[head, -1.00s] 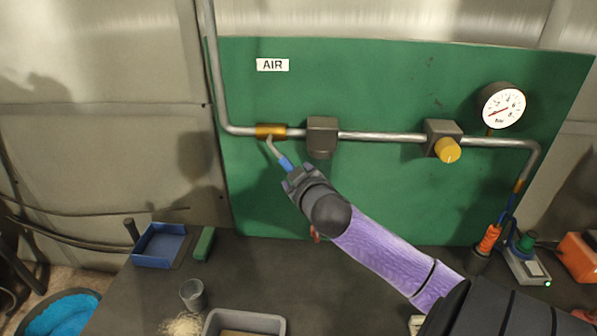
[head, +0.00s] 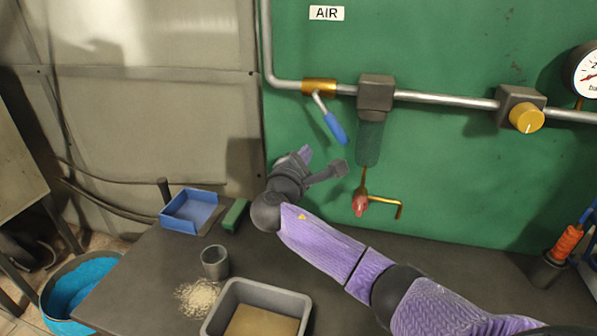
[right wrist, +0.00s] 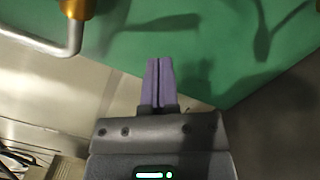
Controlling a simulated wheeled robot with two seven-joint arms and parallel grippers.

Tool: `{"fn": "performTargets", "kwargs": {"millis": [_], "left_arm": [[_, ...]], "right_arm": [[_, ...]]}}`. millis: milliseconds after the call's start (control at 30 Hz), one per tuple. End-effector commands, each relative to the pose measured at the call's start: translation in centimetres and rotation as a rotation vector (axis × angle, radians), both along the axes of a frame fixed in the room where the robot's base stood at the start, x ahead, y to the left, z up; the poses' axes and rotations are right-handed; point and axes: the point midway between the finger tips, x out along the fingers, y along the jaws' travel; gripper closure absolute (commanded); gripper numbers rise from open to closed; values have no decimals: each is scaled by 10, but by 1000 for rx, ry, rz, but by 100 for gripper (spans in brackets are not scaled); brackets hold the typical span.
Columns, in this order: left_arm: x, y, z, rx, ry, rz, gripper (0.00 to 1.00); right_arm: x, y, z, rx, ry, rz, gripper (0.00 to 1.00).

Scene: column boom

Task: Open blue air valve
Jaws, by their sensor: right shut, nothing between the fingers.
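The air valve has a brass body (head: 318,86) on the steel pipe below the AIR sign. Its lever ends in a blue handle (head: 334,128) and slants down and to the right from the body, across the pipe's line. My right gripper (head: 305,153) is below and left of the blue handle, apart from it. In the right wrist view its purple fingers (right wrist: 158,62) are shut together and empty. My left gripper is not in view.
A grey filter (head: 375,93) with a hanging bowl is right of the valve, above a red knob (head: 360,204). A yellow regulator knob (head: 526,118) sits farther right. Below are a blue bin (head: 190,211), a grey cup (head: 215,262) and a grey tray (head: 259,290).

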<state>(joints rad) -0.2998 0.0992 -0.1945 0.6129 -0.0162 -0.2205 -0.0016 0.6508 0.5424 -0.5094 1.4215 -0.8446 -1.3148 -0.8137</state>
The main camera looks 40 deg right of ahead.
Motion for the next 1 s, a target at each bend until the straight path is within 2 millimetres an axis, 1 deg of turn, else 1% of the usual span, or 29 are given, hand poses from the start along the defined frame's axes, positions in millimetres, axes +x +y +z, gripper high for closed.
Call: {"fn": "performTargets", "kwargs": {"millis": [67, 100, 200, 333, 767, 867, 1000], "left_arm": [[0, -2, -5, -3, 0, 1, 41], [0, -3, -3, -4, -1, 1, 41], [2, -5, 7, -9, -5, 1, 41], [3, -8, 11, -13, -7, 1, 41], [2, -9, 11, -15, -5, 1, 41], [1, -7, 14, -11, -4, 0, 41], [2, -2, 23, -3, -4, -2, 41]], "right_arm": [[10, -14, -1, -1, 1, -2, 100], [11, -20, 3, -1, 1, -2, 100], [0, -30, 16, -1, 0, 1, 100], [-8, -39, 22, 0, 0, 0, 100], [-11, -41, 23, 3, 2, 1, 100], [-11, -42, 24, -4, 10, 1, 100], [-14, -44, 27, -27, 37, 1, 100]]}}
